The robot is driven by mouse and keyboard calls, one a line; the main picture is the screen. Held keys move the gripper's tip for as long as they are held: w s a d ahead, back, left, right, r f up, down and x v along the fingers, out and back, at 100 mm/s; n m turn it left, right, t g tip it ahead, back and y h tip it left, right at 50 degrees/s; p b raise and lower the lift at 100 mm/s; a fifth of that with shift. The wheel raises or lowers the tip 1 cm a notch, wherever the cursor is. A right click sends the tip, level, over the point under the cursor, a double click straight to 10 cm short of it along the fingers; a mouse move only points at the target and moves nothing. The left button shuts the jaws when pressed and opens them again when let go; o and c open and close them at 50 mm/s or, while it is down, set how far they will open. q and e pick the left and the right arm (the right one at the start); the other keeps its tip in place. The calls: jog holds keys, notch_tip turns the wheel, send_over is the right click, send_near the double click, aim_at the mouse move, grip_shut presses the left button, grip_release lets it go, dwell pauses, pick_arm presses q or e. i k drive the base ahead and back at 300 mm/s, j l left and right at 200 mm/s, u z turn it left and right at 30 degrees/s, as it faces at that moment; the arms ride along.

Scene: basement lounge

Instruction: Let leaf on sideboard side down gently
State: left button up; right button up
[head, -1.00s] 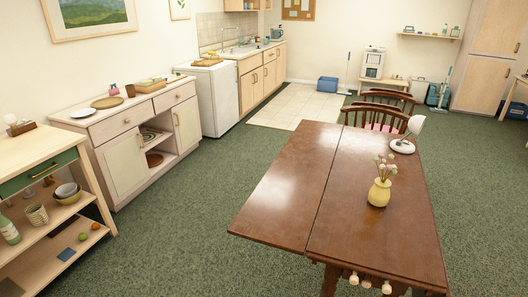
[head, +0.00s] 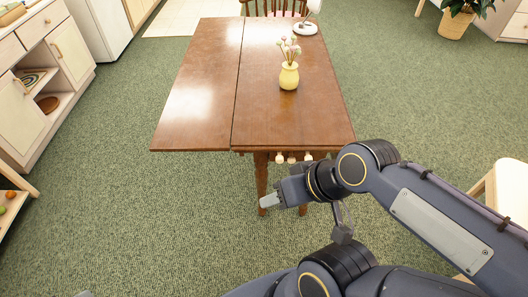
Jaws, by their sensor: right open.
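The brown wooden drop-leaf table stands ahead of me, with its fixed top (head: 315,110) on the right of a long seam. The leaf on the sideboard side (head: 190,105) is the left panel. It is raised and lies level with the fixed top. My right gripper (head: 272,201) is in front of the table's near end, low by a table leg, apart from the leaf. It is open, and I see nothing held in it. My left gripper is not clearly visible; only a tiny grey sliver shows at the bottom left edge.
A yellow vase with flowers (head: 289,76) and a white lamp (head: 305,28) stand on the fixed top. Pale knobs (head: 293,158) show under its near edge. The sideboard (head: 62,55) is at left, with clear green carpet between. A pale chair (head: 505,190) is at right.

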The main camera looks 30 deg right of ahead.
aim_at(197, 114)
jog(key=i+j+z, duration=0.15)
jog(key=i, duration=0.25)
jog(key=i+j+z, duration=0.15)
jog(key=i, duration=0.2)
jog(key=i+j+z, duration=0.15)
jog(key=i, duration=0.25)
